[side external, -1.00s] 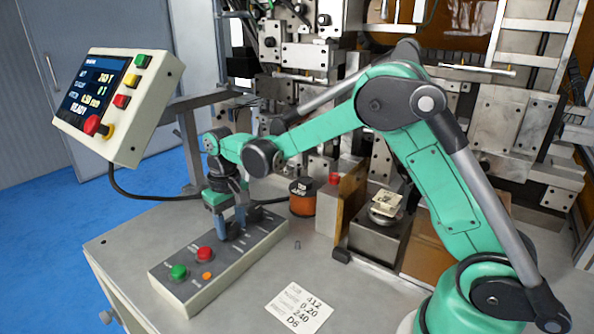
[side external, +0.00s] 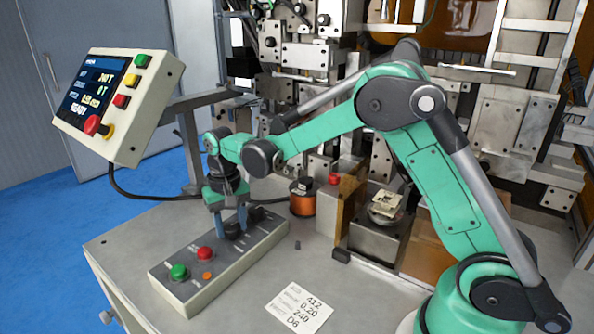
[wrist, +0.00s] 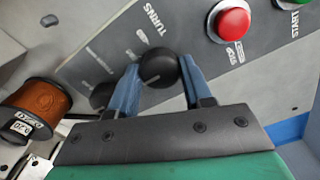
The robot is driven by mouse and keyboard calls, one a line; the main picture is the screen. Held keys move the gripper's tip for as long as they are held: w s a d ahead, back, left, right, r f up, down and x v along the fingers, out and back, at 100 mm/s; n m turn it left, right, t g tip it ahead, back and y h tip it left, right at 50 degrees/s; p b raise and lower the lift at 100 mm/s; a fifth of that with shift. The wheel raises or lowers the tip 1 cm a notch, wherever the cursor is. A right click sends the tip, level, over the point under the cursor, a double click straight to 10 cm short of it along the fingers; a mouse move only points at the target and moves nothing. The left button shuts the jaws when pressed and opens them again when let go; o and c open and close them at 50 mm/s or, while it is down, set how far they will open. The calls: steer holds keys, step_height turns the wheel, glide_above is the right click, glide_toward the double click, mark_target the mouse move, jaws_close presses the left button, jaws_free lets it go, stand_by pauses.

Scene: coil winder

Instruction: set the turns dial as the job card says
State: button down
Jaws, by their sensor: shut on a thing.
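The black turns dial (wrist: 159,66) sits between my gripper's two blue fingers in the wrist view, beside the printed word TURNS; its pale pointer line shows. My gripper (side external: 230,222) is shut on this dial on the sloped control box (side external: 190,290) in the side view. The job card (side external: 299,304) lies flat on the table and shows 412, 0.20, 240 and D6. The display (side external: 92,86) on the pendant appears to read 240 T on its top line, 0 T below, and READY at the bottom.
On the control box are a red button (side external: 205,254), a green button (side external: 179,272) and a small orange lamp (side external: 207,275). Another black knob (wrist: 103,95) is close beside my fingers. A copper wire spool (side external: 303,199) stands behind the box. The table around the card is mostly clear.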

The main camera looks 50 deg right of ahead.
mark_target(232, 227)
steer(key=shift+c, duration=1.8)
jaws_free()
steer(key=shift+r, duration=2.85)
steer(key=shift+s+r, duration=0.15)
steer(key=shift+r, duration=0.05)
steer(key=s+r+n+t, duration=0.2)
steer(key=s+n+t, duration=0.2)
steer(key=s, duration=1)
steer(key=t, duration=0.3)
steer(key=shift+r+n, duration=0.3)
steer(key=shift+r, duration=0.05)
